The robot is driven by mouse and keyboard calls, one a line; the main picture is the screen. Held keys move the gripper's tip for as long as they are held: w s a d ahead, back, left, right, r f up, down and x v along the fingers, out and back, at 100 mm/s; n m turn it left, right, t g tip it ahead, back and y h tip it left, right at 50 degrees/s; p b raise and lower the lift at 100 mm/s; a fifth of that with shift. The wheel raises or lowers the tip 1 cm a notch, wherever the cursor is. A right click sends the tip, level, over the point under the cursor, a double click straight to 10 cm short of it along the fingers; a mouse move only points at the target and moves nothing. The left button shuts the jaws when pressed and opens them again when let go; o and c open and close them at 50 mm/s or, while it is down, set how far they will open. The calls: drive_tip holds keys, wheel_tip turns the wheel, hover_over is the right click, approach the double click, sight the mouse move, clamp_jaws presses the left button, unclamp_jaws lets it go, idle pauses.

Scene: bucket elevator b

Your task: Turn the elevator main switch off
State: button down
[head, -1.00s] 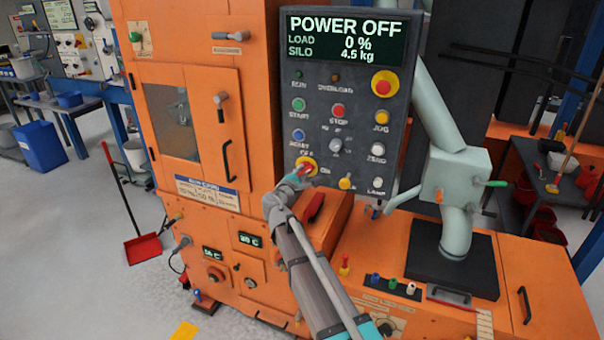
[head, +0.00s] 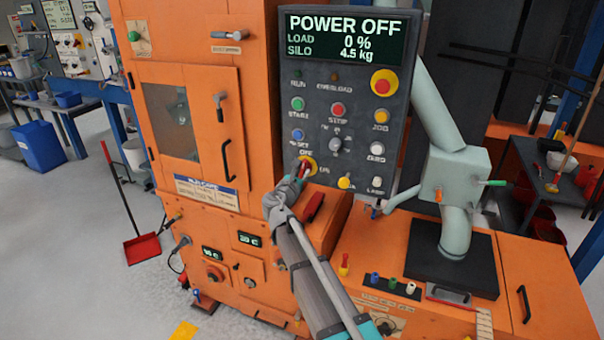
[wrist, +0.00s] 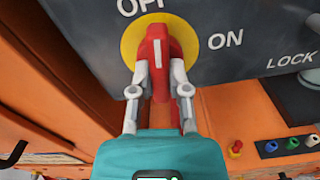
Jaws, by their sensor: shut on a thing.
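The main switch has a red handle (wrist: 158,55) on a yellow round plate (wrist: 129,40) with OFF above and ON to the right. In the wrist view the handle stands nearly upright, its upper end toward OFF. My gripper (wrist: 158,85) is shut on the red handle, one finger on each side. In the head view the switch plate (head: 312,162) is low on the grey control panel (head: 350,110), partly hidden by my gripper (head: 300,175). The panel display (head: 342,38) reads POWER OFF, LOAD 0 %, SILO 4.5 kg.
Several coloured buttons and a grey selector knob (head: 336,146) surround the switch on the panel. A red and yellow emergency button (head: 383,82) is at its upper right. The orange ledge (head: 385,255) lies below, with a pale pipe box (head: 455,172) to the right.

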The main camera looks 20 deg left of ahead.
drive_tip(key=shift+n, duration=1.1)
drive_tip(key=c, duration=0.6)
unclamp_jaws()
drive_tip(key=shift+w, duration=0.1)
drive_tip(key=s, duration=1.2)
drive_tip(key=shift+a, duration=0.4)
